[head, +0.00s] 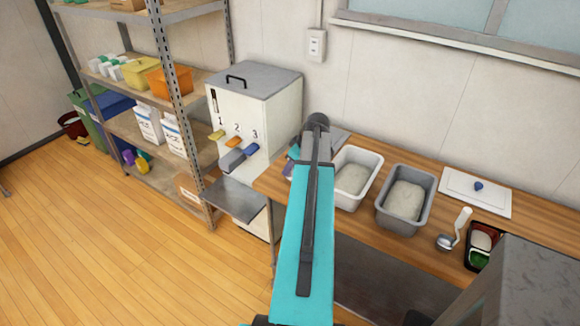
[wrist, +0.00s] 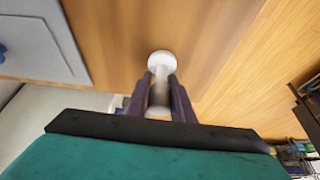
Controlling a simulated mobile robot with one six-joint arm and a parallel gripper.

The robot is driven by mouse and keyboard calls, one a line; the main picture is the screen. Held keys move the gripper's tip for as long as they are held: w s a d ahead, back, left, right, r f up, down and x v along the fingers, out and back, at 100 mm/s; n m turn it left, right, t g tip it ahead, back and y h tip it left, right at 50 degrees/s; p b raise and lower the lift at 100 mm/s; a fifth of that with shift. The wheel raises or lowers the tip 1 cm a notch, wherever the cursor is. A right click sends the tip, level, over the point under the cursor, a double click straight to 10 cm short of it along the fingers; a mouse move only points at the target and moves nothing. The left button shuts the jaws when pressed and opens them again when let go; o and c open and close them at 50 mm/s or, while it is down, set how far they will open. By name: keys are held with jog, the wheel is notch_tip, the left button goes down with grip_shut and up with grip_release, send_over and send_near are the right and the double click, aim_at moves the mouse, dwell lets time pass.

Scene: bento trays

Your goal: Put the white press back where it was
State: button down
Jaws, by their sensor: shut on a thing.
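The white press (wrist: 160,64) is between the two dark purple fingers of my gripper (wrist: 160,88) in the wrist view. Its round white end points away from the camera, over the wooden counter (wrist: 120,55). I cannot tell whether it touches the wood. In the head view my teal arm hides the press. A small part of my purple gripper (head: 293,155) shows beside the arm, at the counter's left end.
A white tub (head: 344,192) and a grey tub (head: 389,215) stand right of my arm. Farther right are a white lid (head: 459,199) and a white-handled scoop (head: 463,222). A grey lid (wrist: 70,50) lies near the press. The dispenser (head: 270,110) stands left.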

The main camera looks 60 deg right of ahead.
jog(key=shift+f, duration=0.2)
jog(key=c, duration=1.5)
grip_release()
jog(key=shift+c, duration=0.2)
jog(key=shift+r, duration=0.1)
jog(key=shift+r, duration=0.15)
jog(key=b+v, duration=0.3)
jog(key=v, duration=0.9)
